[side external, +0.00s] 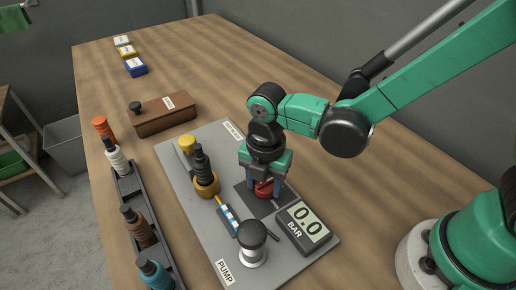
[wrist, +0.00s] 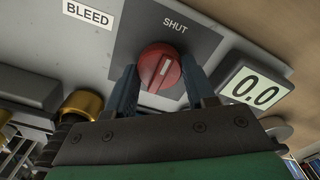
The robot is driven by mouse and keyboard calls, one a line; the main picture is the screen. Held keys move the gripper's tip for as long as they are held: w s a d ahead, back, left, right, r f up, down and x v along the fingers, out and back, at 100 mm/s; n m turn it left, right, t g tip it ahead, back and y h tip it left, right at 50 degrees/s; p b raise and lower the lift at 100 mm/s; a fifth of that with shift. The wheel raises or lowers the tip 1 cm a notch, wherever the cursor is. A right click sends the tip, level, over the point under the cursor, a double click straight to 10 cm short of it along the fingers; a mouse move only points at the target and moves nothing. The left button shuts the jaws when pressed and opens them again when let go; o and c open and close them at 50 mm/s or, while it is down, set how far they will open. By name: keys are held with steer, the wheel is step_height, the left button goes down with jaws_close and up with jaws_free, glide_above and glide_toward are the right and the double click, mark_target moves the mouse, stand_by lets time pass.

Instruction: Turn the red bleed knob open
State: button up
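The red bleed knob (wrist: 160,69) sits on a dark square plate (wrist: 207,38) marked SHUT. Its white line points up and slightly right in the wrist view, toward the SHUT word. My gripper (wrist: 160,72) has one blue-grey finger on each side of the knob, and both fingers appear to touch it. In the side view my gripper (side external: 264,186) points down over the knob (side external: 263,188), whose red side shows between the fingers. The gauge (side external: 304,224) beside it reads 0.0 BAR. A BLEED label (wrist: 88,14) is left of the plate in the wrist view.
The grey pump board (side external: 205,225) carries a black-topped pump knob (side external: 252,236), a brass fitting (side external: 205,180) and a yellow cap (side external: 187,143) close by. A rack of bottles (side external: 137,215) lines the left edge. A brown box (side external: 165,113) stands behind; the far table is mostly clear.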

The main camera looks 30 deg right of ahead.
jaws_close()
steer(key=shift+m, duration=0.3)
steer(key=m, duration=1.2)
steer(key=shift+w, duration=0.1)
steer(key=shift+m, duration=2.7)
